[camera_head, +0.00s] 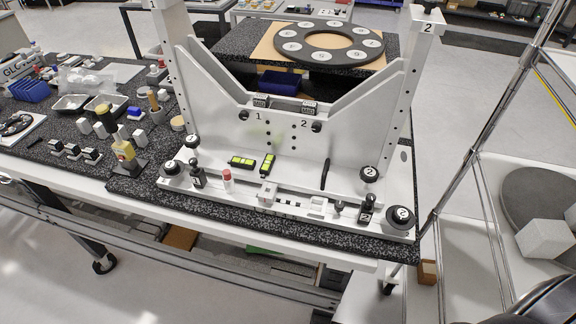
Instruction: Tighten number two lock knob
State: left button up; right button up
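The white mirror fixture (290,145) stands on the speckled dark table. At its right end are several black parts marked 2: an upright round knob (369,174), a larger knob (401,216) lying low at the front right corner, and a small black block (366,211). A small black knob (317,127) sits on the upright plate by a printed 2. Matching parts marked 1 are on the left, including an upright knob (192,141) and a low knob (172,168). Which knob is the lock knob I cannot tell. Neither gripper shows.
Bottles and trays crowd the table to the left. A metal-framed cart (501,225) stands close on the right. A dark rounded shape cuts into the lower right corner.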

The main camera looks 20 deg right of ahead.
aim_at(400, 217)
jog(key=z, duration=1.5)
